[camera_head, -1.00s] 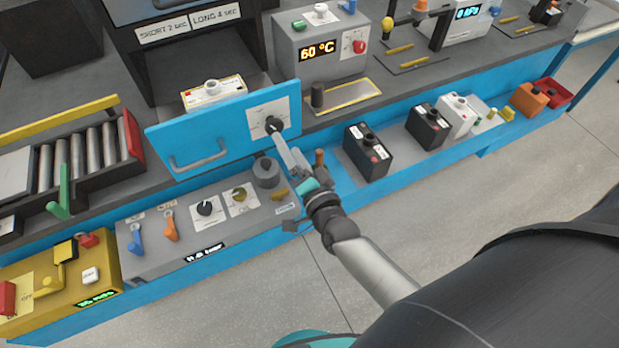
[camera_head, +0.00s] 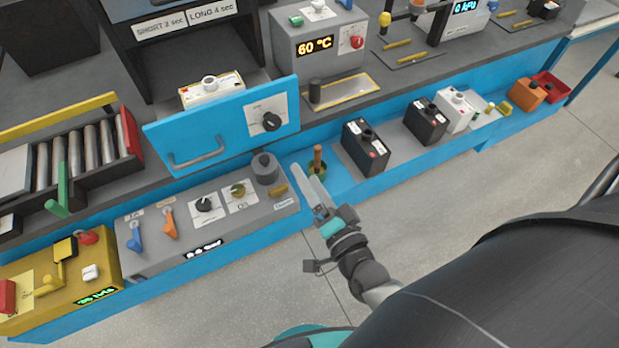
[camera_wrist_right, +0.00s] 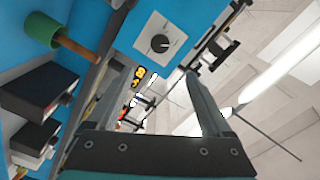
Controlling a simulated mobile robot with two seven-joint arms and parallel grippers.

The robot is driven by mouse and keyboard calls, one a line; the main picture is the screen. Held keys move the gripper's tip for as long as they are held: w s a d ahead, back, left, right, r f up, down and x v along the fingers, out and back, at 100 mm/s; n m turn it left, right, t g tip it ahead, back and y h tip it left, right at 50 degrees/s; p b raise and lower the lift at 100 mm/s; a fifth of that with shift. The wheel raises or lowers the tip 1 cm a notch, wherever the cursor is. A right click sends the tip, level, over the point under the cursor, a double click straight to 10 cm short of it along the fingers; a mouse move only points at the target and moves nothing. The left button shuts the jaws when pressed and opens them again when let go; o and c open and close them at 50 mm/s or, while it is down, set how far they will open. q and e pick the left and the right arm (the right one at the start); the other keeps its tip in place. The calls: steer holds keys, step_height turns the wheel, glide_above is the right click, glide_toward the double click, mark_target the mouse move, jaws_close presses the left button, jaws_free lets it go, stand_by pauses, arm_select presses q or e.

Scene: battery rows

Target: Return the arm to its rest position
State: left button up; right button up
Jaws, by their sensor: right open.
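My right gripper (camera_head: 308,186) is open and empty in the head view, in front of the workbench's lower blue ledge. It also shows in the right wrist view (camera_wrist_right: 155,95), with its two fingers apart and nothing between them. My right arm reaches in from the lower right. The black knob (camera_head: 271,122) on the blue door panel (camera_head: 215,132) is up and left of the gripper and apart from it; the knob also shows in the right wrist view (camera_wrist_right: 160,43). My left gripper is not in view.
A cup with a wooden handle (camera_head: 318,165) stands close to the fingertips. Black batteries (camera_head: 366,148) and a white one (camera_head: 456,110) stand on the ledge to the right. A grey control panel (camera_head: 205,215) is to the left. The floor (camera_head: 440,220) in front is clear.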

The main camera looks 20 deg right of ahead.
steer(key=s+f+n+g+y+b, duration=0.15)
steer(key=s+f+n+g, duration=0.35)
steer(key=f, duration=1)
steer(key=s+f+n+g+h+b, duration=0.15)
steer(key=s+f+n+g, duration=0.35)
steer(key=f, duration=1)
steer(key=s+d+f+n+g+b, duration=0.1)
steer(key=s+f+n+g, duration=0.1)
steer(key=s+f, duration=0.4)
steer(key=s+d+f+n+g+b, duration=0.2)
steer(key=s+f+g, duration=0.3)
steer(key=s, duration=0.9)
step_height(320, 180, down, 2)
steer(key=shift+s+d+f+h, duration=0.2)
steer(key=shift+s+h, duration=0.1)
steer(key=shift+s, duration=0.05)
